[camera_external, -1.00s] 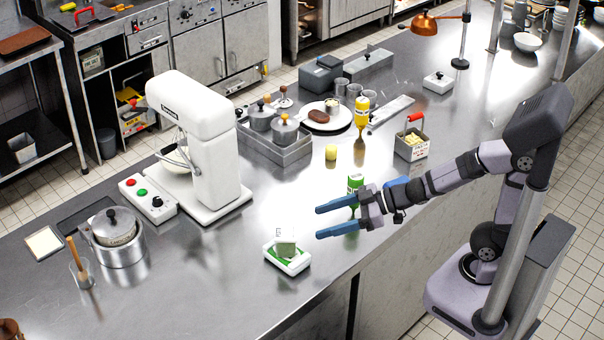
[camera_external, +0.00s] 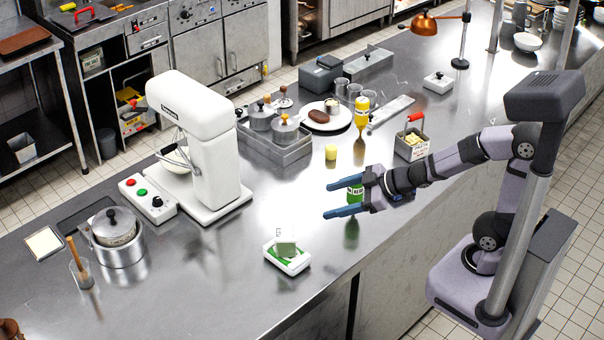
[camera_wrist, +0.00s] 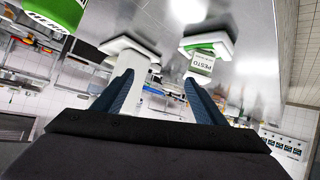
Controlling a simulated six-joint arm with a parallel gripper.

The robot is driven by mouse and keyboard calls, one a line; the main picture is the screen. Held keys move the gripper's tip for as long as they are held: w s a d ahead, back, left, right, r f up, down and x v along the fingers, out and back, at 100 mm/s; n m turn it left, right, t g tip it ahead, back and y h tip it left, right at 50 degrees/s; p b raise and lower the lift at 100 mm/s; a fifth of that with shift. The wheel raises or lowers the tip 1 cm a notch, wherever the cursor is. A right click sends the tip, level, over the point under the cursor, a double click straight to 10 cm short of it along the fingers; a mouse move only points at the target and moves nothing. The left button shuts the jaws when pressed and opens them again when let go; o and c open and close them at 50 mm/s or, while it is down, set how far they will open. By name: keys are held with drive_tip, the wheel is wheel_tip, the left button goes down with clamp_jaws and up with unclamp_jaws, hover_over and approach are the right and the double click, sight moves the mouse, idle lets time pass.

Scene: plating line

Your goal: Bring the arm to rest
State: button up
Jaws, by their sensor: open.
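My gripper (camera_external: 343,200) is open above the steel counter (camera_external: 300,215), with two blue fingers spread apart and nothing between them. In the wrist view my gripper (camera_wrist: 158,95) also shows its fingers apart and empty. A green and white labelled container (camera_external: 355,191) stands behind the fingers and is partly hidden by them.
A white stand mixer (camera_external: 205,150) stands to the left. A basket with a red handle (camera_external: 412,142) is behind my arm. A small yellow item (camera_external: 331,152) and a plate with brown food (camera_external: 325,116) are farther back.

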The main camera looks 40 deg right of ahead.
drive_tip(key=w+d+r+g+h+p, duration=0.15)
drive_tip(key=d+h+p, duration=0.4)
drive_tip(key=d, duration=0.65)
drive_tip(key=s+d+f+m+g+b, duration=0.1)
drive_tip(key=s+d+f, duration=0.1)
drive_tip(key=s+f, duration=0.1)
drive_tip(key=s+d+f+m+g+h+b, duration=0.1)
drive_tip(key=s+d+f+m+g, duration=0.1)
drive_tip(key=s+d+f, duration=0.1)
drive_tip(key=s+d+f+m+g+h+b, duration=0.1)
drive_tip(key=s+d+f+m+g, duration=0.1)
drive_tip(key=s+f, duration=0.2)
drive_tip(key=shift+d+f+b, duration=0.2)
drive_tip(key=shift+b, duration=0.15)
drive_tip(key=s+a+f+m+g+y+b, duration=0.1)
drive_tip(key=s+f+m+g+b, duration=0.1)
drive_tip(key=s, duration=0.6)
wheel_tip(320, 180, down, 2)
drive_tip(key=shift+s+f+m+g, duration=0.15)
drive_tip(key=shift+s+m+g, duration=0.15)
drive_tip(key=shift+m+g, duration=0.65)
